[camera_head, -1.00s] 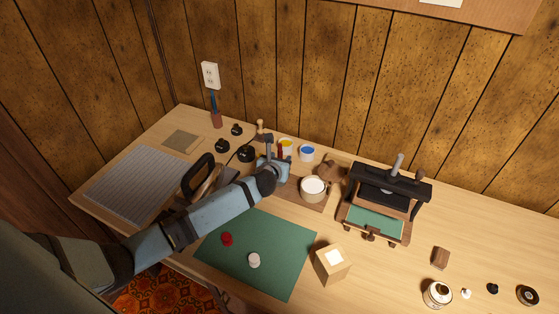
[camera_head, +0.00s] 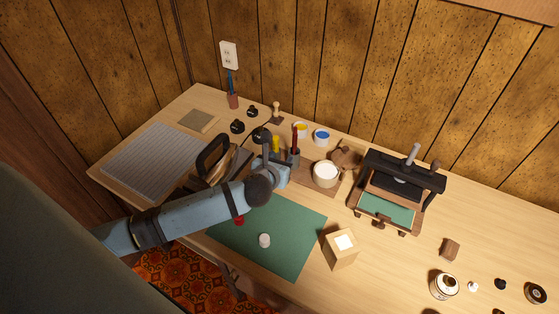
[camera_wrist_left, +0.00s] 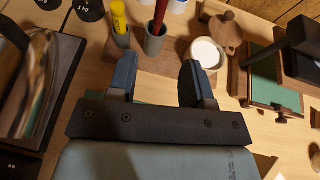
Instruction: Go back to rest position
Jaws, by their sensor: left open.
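My left gripper (camera_head: 279,160) reaches over the workbench from the left, near its middle. In the left wrist view the gripper (camera_wrist_left: 157,66) has its two dark fingers apart with nothing between them. A grey cup (camera_wrist_left: 155,40) with a red stick and a yellow tube (camera_wrist_left: 120,20) stand beyond the fingertips; they also show in the head view as the cup (camera_head: 294,156) and the yellow tube (camera_head: 276,143). My right gripper is out of view.
The green mat (camera_head: 300,240) lies below my arm with a white round piece (camera_head: 264,240) on it. A white bowl (camera_head: 326,172), a black press (camera_head: 400,180), a wooden box (camera_head: 341,250) and a dark-handled tool (camera_head: 213,158) stand around.

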